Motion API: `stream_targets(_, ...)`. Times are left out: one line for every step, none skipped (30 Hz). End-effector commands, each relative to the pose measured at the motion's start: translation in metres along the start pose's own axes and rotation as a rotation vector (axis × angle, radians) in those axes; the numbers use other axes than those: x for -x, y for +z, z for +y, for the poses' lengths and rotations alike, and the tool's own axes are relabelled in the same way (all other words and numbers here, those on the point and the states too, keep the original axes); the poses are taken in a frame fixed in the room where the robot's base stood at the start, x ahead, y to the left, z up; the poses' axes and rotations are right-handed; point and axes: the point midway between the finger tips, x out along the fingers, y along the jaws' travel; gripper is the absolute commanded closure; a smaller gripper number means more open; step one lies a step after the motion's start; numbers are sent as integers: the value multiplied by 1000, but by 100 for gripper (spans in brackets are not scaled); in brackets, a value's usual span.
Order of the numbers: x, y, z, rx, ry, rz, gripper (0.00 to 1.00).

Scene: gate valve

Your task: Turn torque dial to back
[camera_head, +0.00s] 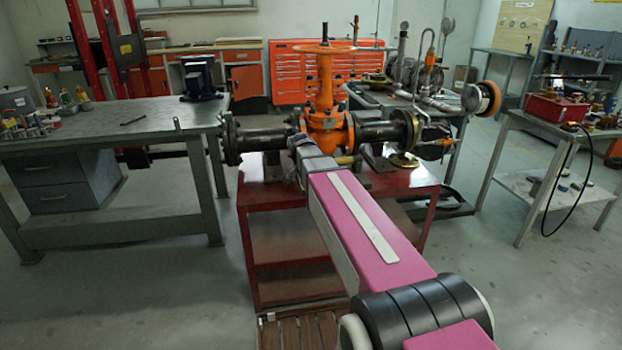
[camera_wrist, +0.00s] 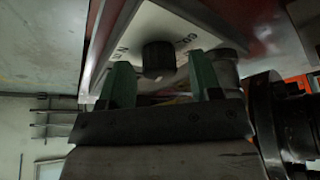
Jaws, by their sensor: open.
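The torque dial (camera_wrist: 158,57) is a short black knob on a pale plate (camera_wrist: 180,22) with dark printed marks, seen tilted in the wrist view. My gripper (camera_wrist: 160,72) is open, with one green finger on each side of the knob. The knob shows between the fingertips, with a gap on both sides. I cannot tell whether the fingers reach fully around it in depth. In the head view my pink arm reaches to the orange gate valve (camera_head: 324,118); the dial cannot be made out there, and the fingers are not clear.
Dark flanged pipes (camera_head: 262,138) run out both sides of the valve, above a red cart (camera_head: 285,235). A dark flange (camera_wrist: 268,115) stands close to the right of my gripper. A workbench (camera_head: 120,124) is at left and a metal table (camera_head: 535,190) at right.

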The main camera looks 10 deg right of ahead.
Motion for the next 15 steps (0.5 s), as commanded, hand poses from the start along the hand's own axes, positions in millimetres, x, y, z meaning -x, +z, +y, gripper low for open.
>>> stream_targets(2,0,0,0,0,0,42)
stream_targets(4,0,0,0,-1,1,42)
stream_targets(8,0,0,0,-1,1,42)
stream_targets(11,0,0,0,-1,1,42)
stream_targets(15,0,0,0,-1,1,42)
stream_targets(21,0,0,0,-1,1,42)
stream_targets(25,0,0,0,-2,1,42)
stream_targets(30,0,1,0,-2,1,42)
stream_targets(37,0,0,0,-2,1,42)
stream_targets(42,0,1,0,-2,1,42)
stream_targets(48,0,1,0,-2,1,42)
stream_targets(54,0,1,0,-2,1,42)
stream_targets(59,0,1,0,-2,1,42)
stream_targets(64,0,0,0,-2,1,42)
stream_targets(71,0,0,0,-2,1,42)
